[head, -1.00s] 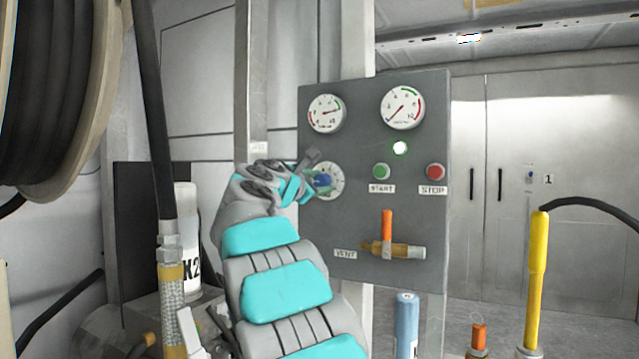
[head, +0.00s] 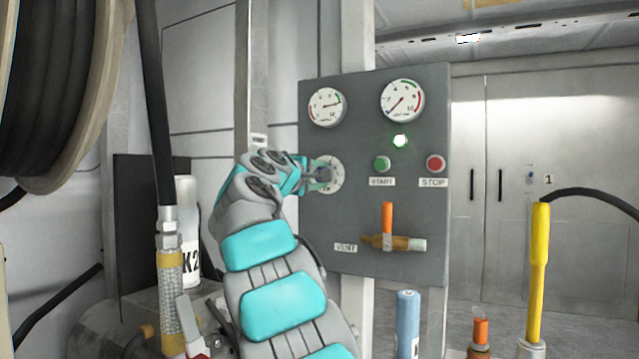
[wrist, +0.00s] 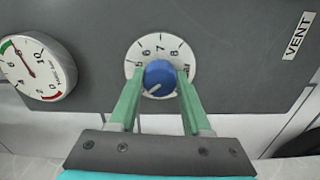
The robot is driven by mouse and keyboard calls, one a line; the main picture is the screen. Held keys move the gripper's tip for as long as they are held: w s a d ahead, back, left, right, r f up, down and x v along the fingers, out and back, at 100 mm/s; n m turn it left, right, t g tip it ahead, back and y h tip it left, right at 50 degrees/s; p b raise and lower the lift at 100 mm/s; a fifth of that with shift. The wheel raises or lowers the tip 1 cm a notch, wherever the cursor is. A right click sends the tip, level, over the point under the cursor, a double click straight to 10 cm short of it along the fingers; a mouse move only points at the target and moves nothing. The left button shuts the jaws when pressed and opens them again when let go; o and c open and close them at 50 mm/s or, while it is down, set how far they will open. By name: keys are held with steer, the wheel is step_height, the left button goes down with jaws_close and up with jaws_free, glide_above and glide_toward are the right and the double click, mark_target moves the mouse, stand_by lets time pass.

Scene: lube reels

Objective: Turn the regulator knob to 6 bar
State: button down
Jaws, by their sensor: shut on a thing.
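The blue regulator knob (wrist: 160,76) sits at the centre of a white dial (wrist: 134,68) in the wrist view. Numbers including 6, 7 and 8 show along the dial's upper part. The knob's white mark points to the lower left in that view. My gripper (wrist: 160,86) has its two green fingers on either side of the knob, shut on it. In the head view my gripper (head: 318,176) covers the knob, and only part of the dial (head: 335,163) shows.
A hose (head: 158,120) hangs left of my arm.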

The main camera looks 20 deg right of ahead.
steer(key=m+b, duration=0.1)
steer(key=m, duration=0.1)
steer(key=m+b, duration=0.1)
steer(key=m, duration=0.2)
steer(key=shift+f+m, duration=0.2)
steer(key=shift+m, duration=0.1)
steer(key=m, duration=0.4)
steer(key=m+p, duration=0.1)
steer(key=m, duration=0.4)
steer(key=shift+r, duration=0.2)
steer(key=shift+m+p, duration=0.65)
steer(key=shift+m, duration=1.35)
steer(key=shift+c, duration=1.8)
jaws_free()
steer(key=shift+d, duration=0.1)
